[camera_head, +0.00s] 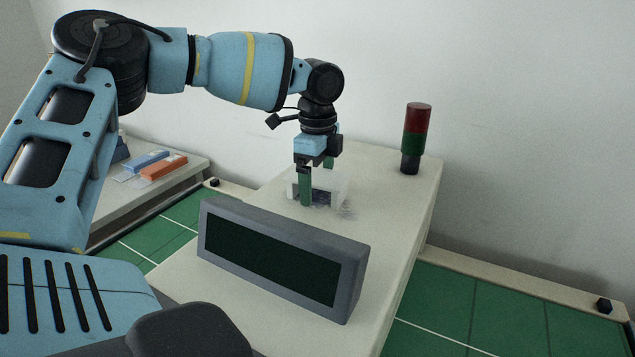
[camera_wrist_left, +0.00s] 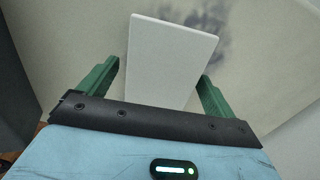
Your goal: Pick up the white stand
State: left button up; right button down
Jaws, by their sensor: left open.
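The white stand (camera_head: 337,187) is a small pale block with a dark opening low on its front side. It is on the cream bench top behind the grey display box. My left gripper (camera_head: 317,185) points down over it with its two green fingers apart. One finger is in front of the stand and hides part of it. In the left wrist view, the stand's flat white top (camera_wrist_left: 170,55) lies between the open fingers, with no clear contact. My right gripper is not in view.
The grey box with a dark screen (camera_head: 275,258) stands in front of the stand on the bench top (camera_head: 395,190). A red and green signal tower (camera_head: 415,138) stands at the back right. Orange (camera_head: 164,167) and blue (camera_head: 146,160) items lie on a side table at left.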

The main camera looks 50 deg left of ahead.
aim_at(318, 176)
pick_arm(q)
jog(key=c, duration=1.1)
jog(key=shift+c, duration=0.2)
jog(key=shift+r, duration=0.15)
notch_tip(318, 176, up, 10)
jog(key=shift+f+b, duration=0.1)
jog(key=shift+b, duration=0.25)
